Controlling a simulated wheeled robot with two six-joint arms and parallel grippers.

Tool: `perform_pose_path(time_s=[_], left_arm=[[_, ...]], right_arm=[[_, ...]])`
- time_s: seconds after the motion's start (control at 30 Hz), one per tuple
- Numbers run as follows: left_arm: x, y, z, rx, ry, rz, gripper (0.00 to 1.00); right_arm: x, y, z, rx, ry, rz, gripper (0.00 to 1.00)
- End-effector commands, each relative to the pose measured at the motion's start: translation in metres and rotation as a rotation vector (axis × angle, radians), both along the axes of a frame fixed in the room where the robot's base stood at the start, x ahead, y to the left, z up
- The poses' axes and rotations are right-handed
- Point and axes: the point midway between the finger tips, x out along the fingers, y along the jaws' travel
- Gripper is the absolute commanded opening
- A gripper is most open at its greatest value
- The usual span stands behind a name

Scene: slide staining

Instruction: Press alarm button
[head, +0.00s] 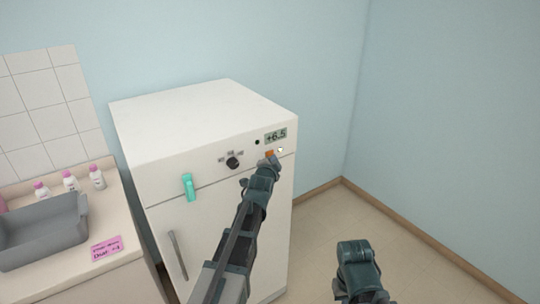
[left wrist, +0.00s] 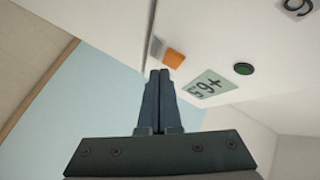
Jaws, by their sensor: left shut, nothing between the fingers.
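The white fridge (head: 190,135) has a panel along its upper front with a small orange button (head: 269,153) below the display. In the left wrist view the orange button (left wrist: 173,59) lies just beyond my fingertips, beside a small grey piece (left wrist: 156,47). My left gripper (head: 268,160) is shut and empty, its tips close to the orange button; it also shows in the left wrist view (left wrist: 160,74). I cannot tell whether the tips touch the button. Part of my right arm shows at the lower right; its fingers do not show.
A display (head: 275,136) reads +6.5. A counter at left holds a grey basin (head: 45,240), several pink-capped bottles (head: 70,181) and a pink note (head: 106,248). Floor is clear at right.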

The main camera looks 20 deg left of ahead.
Motion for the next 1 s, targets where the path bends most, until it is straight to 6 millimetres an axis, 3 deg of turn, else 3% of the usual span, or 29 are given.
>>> perform_pose_path(time_s=[1.0], left_arm=[[0.0066,0.0088,0.0002,-0.001,0.000,0.000,0.00]], right_arm=[[0.0000,0.0000,0.0002,0.000,0.000,0.000,0.00]])
